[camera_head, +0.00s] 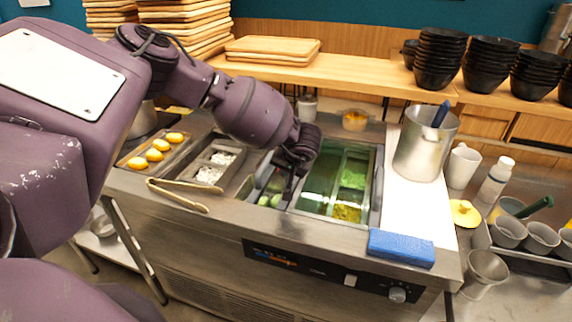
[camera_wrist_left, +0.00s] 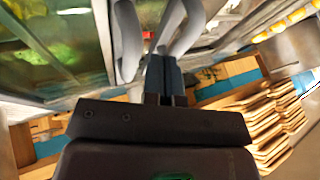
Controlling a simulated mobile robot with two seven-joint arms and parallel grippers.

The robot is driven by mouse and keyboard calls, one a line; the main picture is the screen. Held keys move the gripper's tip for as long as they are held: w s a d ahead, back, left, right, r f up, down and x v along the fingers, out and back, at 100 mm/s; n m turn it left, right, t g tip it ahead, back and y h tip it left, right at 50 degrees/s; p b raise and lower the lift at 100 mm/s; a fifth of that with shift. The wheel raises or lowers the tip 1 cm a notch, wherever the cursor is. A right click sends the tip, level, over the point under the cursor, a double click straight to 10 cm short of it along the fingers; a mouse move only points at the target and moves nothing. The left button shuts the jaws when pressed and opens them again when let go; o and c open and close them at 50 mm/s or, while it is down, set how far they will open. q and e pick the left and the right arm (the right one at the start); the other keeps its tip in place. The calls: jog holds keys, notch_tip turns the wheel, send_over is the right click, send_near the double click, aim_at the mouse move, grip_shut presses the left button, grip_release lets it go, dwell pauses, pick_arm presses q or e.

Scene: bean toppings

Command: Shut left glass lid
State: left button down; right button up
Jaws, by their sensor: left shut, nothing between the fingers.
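The topping counter (camera_head: 222,222) has a well with a metal frame and greenish glass over its right part (camera_head: 318,188). The left glass lid (camera_head: 264,170) is mostly hidden behind my left gripper, and I cannot tell its exact angle. My left gripper (camera_head: 288,188) reaches down over the left part of the well, beside the middle frame bar. It is shut and holds nothing; I cannot tell whether it touches the lid. In the left wrist view, glass and metal frame (camera_wrist_left: 50,45) show at the upper left. My right gripper is not in view.
Tongs (camera_head: 180,194) lie on the counter's front left, near a tray of yellow items (camera_head: 152,154). A blue sponge (camera_head: 400,248) lies at the front right edge. A steel pot (camera_head: 420,155) stands right of the well. Wooden boards (camera_head: 272,46) lie on the shelf behind.

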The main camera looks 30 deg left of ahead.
aim_at(268, 193)
pick_arm(q)
jog(key=x, duration=0.5)
jog(key=a, duration=0.3)
jog(key=shift+s+f+p, duration=0.2)
jog(key=shift+f+p, duration=0.15)
jog(key=shift+p, duration=0.05)
jog(key=shift+s+a+f, duration=0.1)
jog(key=shift+s+a, duration=0.05)
jog(key=shift+a, duration=0.05)
jog(key=shift+a+f, duration=0.1)
jog(key=shift+a, duration=0.15)
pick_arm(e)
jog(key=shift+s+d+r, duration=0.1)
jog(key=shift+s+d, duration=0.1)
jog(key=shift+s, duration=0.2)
pick_arm(q)
jog(key=shift+a, duration=0.1)
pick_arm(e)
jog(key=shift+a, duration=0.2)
